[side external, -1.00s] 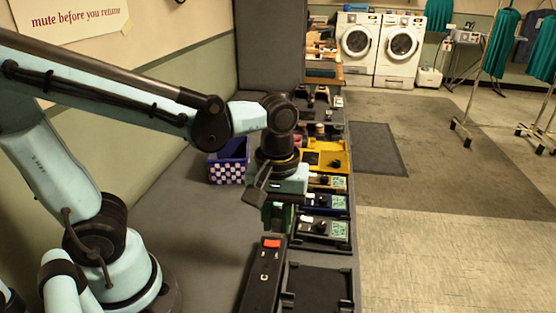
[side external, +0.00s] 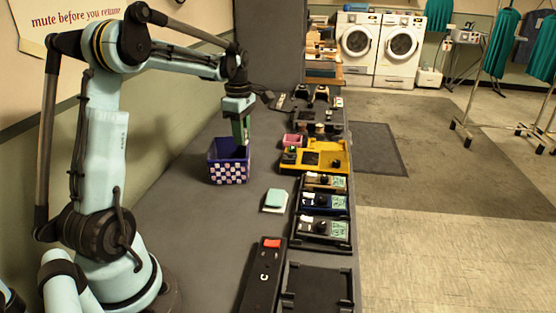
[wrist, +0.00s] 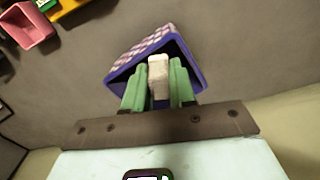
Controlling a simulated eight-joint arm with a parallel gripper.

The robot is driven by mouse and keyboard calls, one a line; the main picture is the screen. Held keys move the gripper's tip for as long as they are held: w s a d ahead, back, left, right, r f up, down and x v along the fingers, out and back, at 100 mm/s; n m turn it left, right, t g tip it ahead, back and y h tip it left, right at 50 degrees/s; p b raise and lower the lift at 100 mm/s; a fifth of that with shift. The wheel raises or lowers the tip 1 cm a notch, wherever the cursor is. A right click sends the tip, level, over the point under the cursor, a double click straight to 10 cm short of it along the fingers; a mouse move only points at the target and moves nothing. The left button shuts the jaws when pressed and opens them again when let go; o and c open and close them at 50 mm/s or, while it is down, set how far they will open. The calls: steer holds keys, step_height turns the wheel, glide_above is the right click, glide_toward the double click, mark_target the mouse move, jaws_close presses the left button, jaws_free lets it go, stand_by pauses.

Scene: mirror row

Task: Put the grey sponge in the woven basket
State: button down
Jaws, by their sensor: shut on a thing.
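The woven basket (side external: 229,171) is purple with a white checkered band and stands on the grey counter by the wall. It also shows in the wrist view (wrist: 141,57). My gripper (side external: 240,143) points down over the basket, its green fingertips at the opening in the side view. In the wrist view, my gripper (wrist: 158,88) is shut on a pale greyish-white block, which looks like the grey sponge (wrist: 158,76). The held block lies over the basket's dark inside. I cannot tell how deep it is or whether it touches the basket.
A teal pad on a whitish piece (side external: 275,199) lies on the counter in front of the basket. A yellow tray (side external: 333,158) and several dark device trays line the right edge. A pink bin (side external: 295,140) stands near the yellow tray. A black controller (side external: 264,276) lies in front.

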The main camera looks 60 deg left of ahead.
mark_target(229, 145)
steer(key=a+f, duration=0.2)
steer(key=s+a+f+n, duration=0.1)
steer(key=f, duration=0.1)
steer(key=a+f+n, duration=0.1)
steer(key=a+f, duration=0.1)
steer(key=shift+s+a, duration=0.3)
steer(key=shift+s, duration=0.05)
steer(key=shift+f, duration=2.4)
steer(key=shift+f, duration=0.15)
steer(key=c, duration=0.9)
jaws_free()
steer(key=shift+c, duration=0.2)
